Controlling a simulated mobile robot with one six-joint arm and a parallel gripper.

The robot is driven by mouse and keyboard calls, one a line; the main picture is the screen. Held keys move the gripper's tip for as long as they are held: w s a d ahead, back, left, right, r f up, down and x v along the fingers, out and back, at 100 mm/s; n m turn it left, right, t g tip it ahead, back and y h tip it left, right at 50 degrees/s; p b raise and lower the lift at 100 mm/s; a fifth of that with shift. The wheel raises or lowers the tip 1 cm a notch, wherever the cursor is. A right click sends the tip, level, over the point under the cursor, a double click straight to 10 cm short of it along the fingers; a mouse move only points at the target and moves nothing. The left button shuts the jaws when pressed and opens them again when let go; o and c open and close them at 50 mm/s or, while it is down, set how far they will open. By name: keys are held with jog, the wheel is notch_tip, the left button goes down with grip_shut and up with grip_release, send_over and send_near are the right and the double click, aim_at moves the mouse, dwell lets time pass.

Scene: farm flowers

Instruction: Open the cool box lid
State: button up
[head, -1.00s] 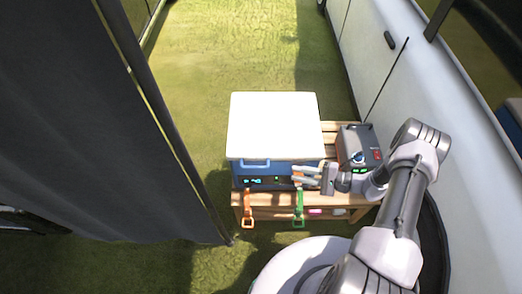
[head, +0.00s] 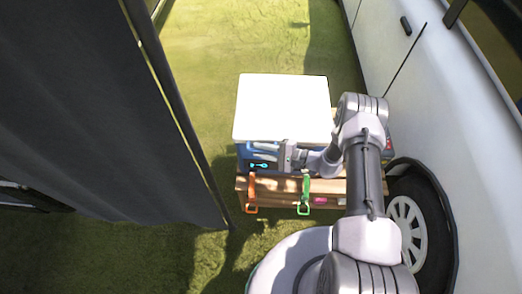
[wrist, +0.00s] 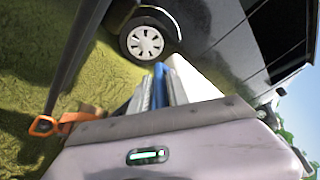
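The cool box has a blue body (head: 243,152) and a flat white lid (head: 282,106), which lies closed on top in the head view. My gripper (head: 275,157) is at the front face, just below the lid's front edge, where the front handle showed earlier. The gripper now covers that handle. In the wrist view, grey finger parts (wrist: 146,93) stand beside a blue strip (wrist: 160,84) and the white lid edge (wrist: 190,80). I cannot tell whether the fingers are open or closed on anything.
The box stands on a slatted wooden bench (head: 335,185). An orange strap (head: 252,190) and a green strap (head: 304,195) hang in front. A white vehicle (head: 430,75) is on the right and a dark curtain (head: 110,110) on the left. Grass behind the box is clear.

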grip_shut()
dwell(1.4)
